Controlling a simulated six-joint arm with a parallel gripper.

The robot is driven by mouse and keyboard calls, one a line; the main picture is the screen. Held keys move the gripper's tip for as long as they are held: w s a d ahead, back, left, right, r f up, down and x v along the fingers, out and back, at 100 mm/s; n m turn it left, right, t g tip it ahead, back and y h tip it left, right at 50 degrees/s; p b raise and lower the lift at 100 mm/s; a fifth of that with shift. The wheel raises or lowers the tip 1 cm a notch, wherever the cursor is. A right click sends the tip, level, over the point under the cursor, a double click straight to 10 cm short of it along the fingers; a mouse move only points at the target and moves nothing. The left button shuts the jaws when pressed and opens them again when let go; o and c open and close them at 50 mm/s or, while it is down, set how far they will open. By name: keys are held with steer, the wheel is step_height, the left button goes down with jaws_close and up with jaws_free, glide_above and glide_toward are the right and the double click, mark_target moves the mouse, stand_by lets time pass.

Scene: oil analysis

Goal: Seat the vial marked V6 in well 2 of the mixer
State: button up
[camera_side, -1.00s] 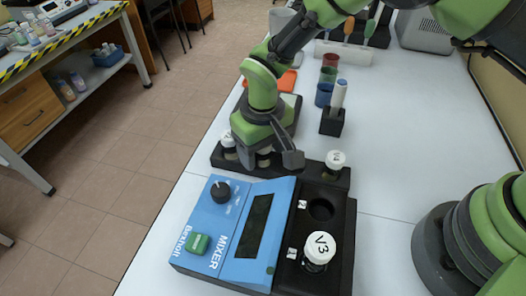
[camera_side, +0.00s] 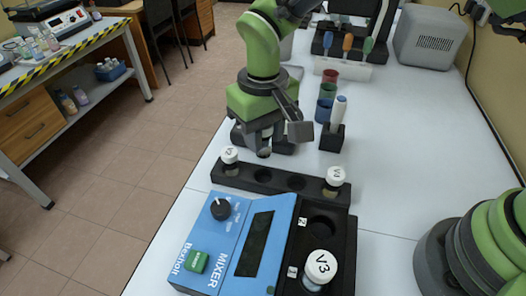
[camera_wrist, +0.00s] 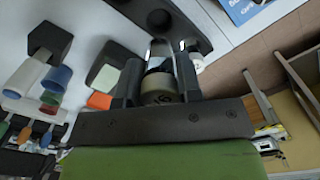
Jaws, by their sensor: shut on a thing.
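My gripper (camera_side: 264,138) is shut on a vial (camera_wrist: 160,88) and holds it above the rack, clear of it. In the wrist view the vial's cap sits between the fingers; its mark looks like V6 but is hard to read. The blue mixer (camera_side: 238,240) stands in front, with a black well block at its right. Well 2 (camera_side: 321,226), beside the tile marked 2, is empty. A vial marked V3 (camera_side: 320,268) sits in the nearer well.
The black rack (camera_side: 280,182) holds a white-capped vial at its left end (camera_side: 230,157) and another at its right end (camera_side: 336,176); its two middle wells are empty. A pen-like tool stands in a black holder (camera_side: 332,139) behind, near coloured cups (camera_side: 325,103).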

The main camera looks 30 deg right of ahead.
steer(key=s+r+n, duration=0.3)
steer(key=s, duration=0.5)
steer(key=s+r+n, duration=0.3)
steer(key=s, duration=0.5)
steer(key=shift+s+f, duration=0.15)
steer(key=shift+f, duration=2.3)
steer(key=shift+f, duration=1.25)
steer(key=o, duration=1.3)
steer(key=shift+r, duration=0.15)
steer(key=shift+r, duration=3.4)
